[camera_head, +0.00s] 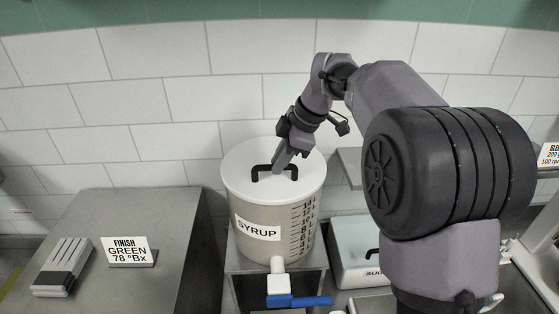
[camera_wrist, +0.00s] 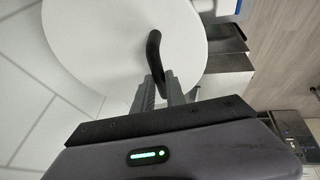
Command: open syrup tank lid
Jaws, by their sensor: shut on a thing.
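The syrup tank (camera_head: 265,225) is a pale cylinder with a SYRUP label and a volume scale. Its white round lid (camera_head: 250,157) lies on top, covering the tank's mouth. A black bar handle (camera_head: 262,175) stands on the lid. My gripper (camera_head: 283,163) reaches down from the upper right and is shut on the handle near its right end. In the wrist view, my gripper's grey fingers (camera_wrist: 163,80) close around the black handle (camera_wrist: 154,48), with the white lid (camera_wrist: 100,35) filling the area behind it. The fingertips partly hide the handle's end.
A blue-handled valve (camera_head: 298,300) sticks out at the tank's front. A metal counter (camera_head: 180,225) with a FINISH GREEN card (camera_head: 126,252) and a grey device (camera_head: 65,266) lies left. A tiled wall (camera_head: 150,100) rises behind.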

